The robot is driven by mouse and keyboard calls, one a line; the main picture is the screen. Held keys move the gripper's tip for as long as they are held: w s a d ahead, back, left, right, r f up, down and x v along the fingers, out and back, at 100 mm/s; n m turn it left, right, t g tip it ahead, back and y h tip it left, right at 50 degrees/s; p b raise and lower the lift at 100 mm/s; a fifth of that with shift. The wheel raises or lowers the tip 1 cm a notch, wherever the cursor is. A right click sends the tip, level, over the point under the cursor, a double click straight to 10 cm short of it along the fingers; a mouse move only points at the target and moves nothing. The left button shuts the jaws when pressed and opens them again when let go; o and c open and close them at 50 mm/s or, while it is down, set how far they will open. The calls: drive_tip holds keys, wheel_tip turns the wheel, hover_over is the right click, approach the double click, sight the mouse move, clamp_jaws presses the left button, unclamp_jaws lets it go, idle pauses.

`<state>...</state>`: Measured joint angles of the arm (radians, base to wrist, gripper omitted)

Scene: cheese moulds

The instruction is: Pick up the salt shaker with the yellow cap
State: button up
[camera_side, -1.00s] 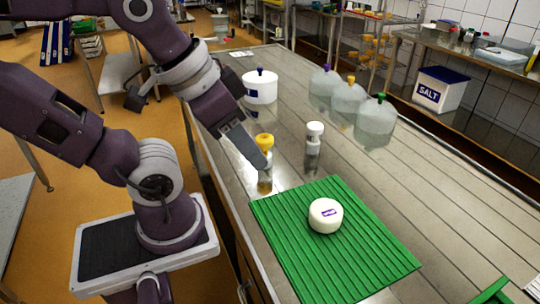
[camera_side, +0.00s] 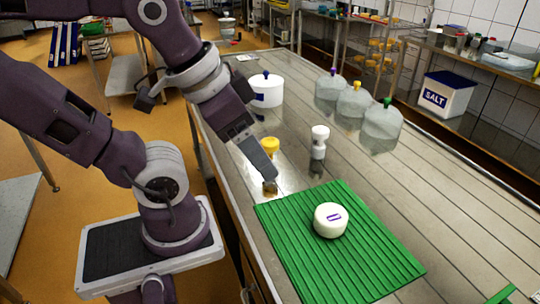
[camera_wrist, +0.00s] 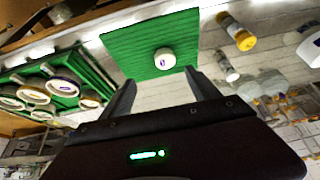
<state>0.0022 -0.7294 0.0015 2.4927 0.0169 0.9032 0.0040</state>
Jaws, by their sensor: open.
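The salt shaker with the yellow cap (camera_side: 271,146) stands on the steel table near its left edge, behind the green mat. My gripper's finger (camera_side: 268,176) crosses in front of it in the side view and hides most of its clear body; whether they touch cannot be told. In the wrist view the shaker (camera_wrist: 231,25) shows at the upper right, outside the space between my fingers. My gripper (camera_wrist: 160,80) is open and empty there. A second shaker with a white cap (camera_side: 318,150) stands to its right; it also shows in the wrist view (camera_wrist: 227,66).
A white round cheese (camera_side: 330,220) sits on the ribbed green mat (camera_side: 375,262). A white pot (camera_side: 266,92) and several clear jugs (camera_side: 352,108) stand farther back. Several round moulds (camera_wrist: 62,86) show at left in the wrist view.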

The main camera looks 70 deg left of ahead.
sight(274, 152)
drive_tip(key=w+a+f+m+g+y, duration=0.2)
drive_tip(key=w+a+f+m+y, duration=0.2)
drive_tip(key=w+a+f+m, duration=0.1)
drive_tip(key=w+a+f+m+g+y, duration=0.2)
drive_tip(key=w+a+f+m+y, duration=0.2)
drive_tip(key=a+f, duration=0.4)
drive_tip(key=w+a+f+m+g+y, duration=0.3)
drive_tip(key=w+a+f+m+y, duration=0.2)
drive_tip(key=w+a+f+m, duration=0.1)
drive_tip(key=shift+w+a+f+m, duration=0.1)
drive_tip(key=shift+a+f+m, duration=0.2)
drive_tip(key=shift+a, duration=0.4)
drive_tip(key=shift+w+a+f+m, duration=0.1)
drive_tip(key=shift+a+f+m, duration=0.15)
drive_tip(key=shift+a, duration=0.45)
drive_tip(key=x, duration=0.7)
drive_tip(key=shift+r, duration=0.1)
drive_tip(key=c, duration=1.5)
wheel_tip(274, 152, up, 10)
drive_tip(key=shift+r, duration=0.1)
